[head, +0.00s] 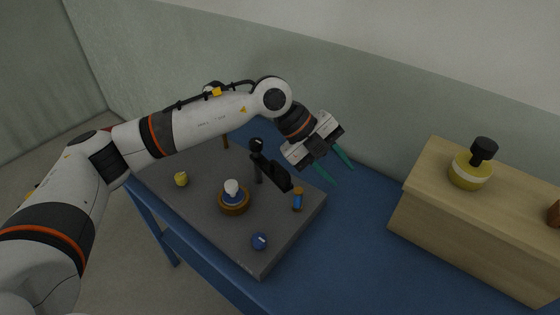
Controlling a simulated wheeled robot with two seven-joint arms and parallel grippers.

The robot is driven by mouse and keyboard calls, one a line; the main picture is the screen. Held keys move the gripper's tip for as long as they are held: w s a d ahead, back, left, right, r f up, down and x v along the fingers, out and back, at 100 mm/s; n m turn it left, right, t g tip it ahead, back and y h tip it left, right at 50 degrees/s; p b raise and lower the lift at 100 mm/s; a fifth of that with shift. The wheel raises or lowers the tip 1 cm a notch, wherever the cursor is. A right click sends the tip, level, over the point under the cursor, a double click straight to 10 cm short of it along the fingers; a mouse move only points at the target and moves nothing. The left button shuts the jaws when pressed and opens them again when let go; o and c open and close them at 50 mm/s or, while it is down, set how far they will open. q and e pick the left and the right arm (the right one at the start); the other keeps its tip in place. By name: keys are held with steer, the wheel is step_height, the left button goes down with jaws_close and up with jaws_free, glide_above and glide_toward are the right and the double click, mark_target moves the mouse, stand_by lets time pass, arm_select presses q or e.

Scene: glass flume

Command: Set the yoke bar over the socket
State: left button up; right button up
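My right gripper is out of view.
A wooden block (420,207) with a yellow, black-capped bottle (469,172) stands right. The blue table (350,248) is clear between them.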

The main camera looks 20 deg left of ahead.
mark_target(281, 167)
arm_select(q)
steer(key=w+a+r+n+t+y, duration=0.1)
steer(key=w+a+n+y, duration=0.1)
steer(key=a+y, duration=0.35)
steer(key=w+a+r+n+t+y, duration=0.1)
steer(key=w+a+n+y, duration=0.15)
steer(key=a, duration=0.65)
steer(key=shift+m+g+h, duration=0.3)
steer(key=shift+m, duration=0.15)
steer(key=f+p, duration=0.1)
steer(key=f, duration=0.2)
steer(key=w+f+p, duration=0.1)
steer(key=f, duration=0.2)
steer(key=w+f+p, duration=0.1)
steer(key=f, duration=0.2)
steer(key=shift+d+f, duration=0.35)
steer(key=shift+f, duration=0.05)
steer(key=shift+w+f+p, duration=0.15)
steer(key=shift+f+p, duration=0.15)
steer(key=shift+f, duration=0.4)
jaws_close()
